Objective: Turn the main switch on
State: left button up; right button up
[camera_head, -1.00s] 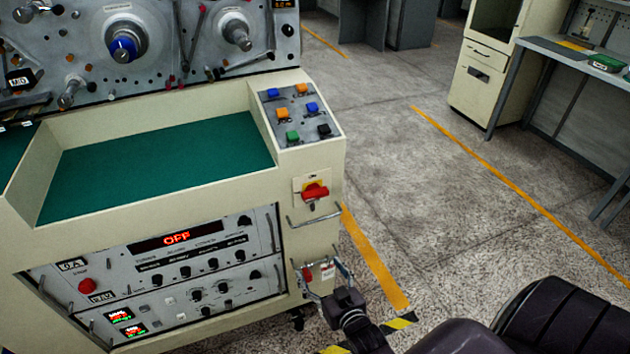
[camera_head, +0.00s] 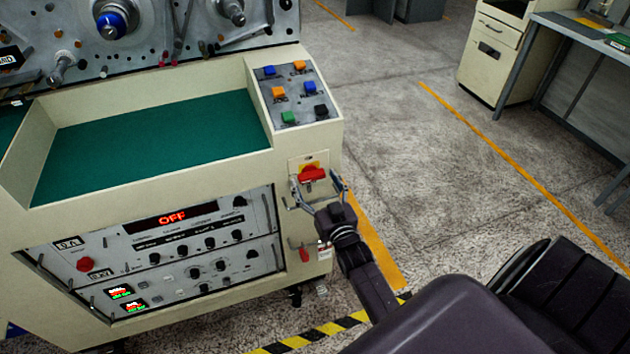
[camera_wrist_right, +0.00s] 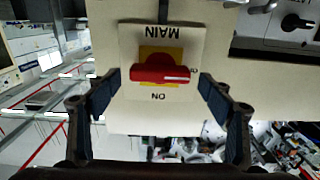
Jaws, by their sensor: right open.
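The main switch (camera_head: 312,174) is a red rotary handle on a yellow plate, on the front of the cream machine below the button panel. In the right wrist view, the red handle (camera_wrist_right: 160,73) lies horizontal on its plate, marked MAIN and ON, upside down in that picture. My right gripper (camera_head: 318,188) is open in front of the switch. In the right wrist view its fingers (camera_wrist_right: 156,88) stand on either side of the handle, with gaps on both sides. The machine's display (camera_head: 174,217) reads OFF. My left gripper is not in view.
A smaller red lever (camera_head: 304,254) is lower down. The button panel (camera_head: 295,92) is above. Floor to the right is clear up to a desk (camera_head: 545,80).

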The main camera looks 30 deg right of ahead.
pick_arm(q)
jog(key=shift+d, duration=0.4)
pick_arm(e)
jog(key=shift+w, duration=0.1)
jog(key=c, duration=1.2)
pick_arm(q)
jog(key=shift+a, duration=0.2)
pick_arm(e)
jog(key=shift+o, duration=0.2)
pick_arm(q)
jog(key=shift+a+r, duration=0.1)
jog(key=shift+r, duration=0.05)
pick_arm(e)
jog(key=shift+m, duration=0.3)
jog(key=shift+d+m+p, duration=0.1)
jog(key=shift+m+p, duration=0.25)
jog(key=shift+m, duration=0.55)
jog(key=m, duration=0.9)
jog(key=shift+d+f+m, duration=0.15)
jog(key=shift+f+m, duration=0.05)
jog(key=shift+m, duration=0.2)
pick_arm(q)
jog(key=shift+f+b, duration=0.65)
jog(key=shift+b, duration=0.2)
pick_arm(e)
jog(key=m, duration=0.5)
jog(key=shift+f+m, duration=0.1)
jog(key=shift+m, duration=0.2)
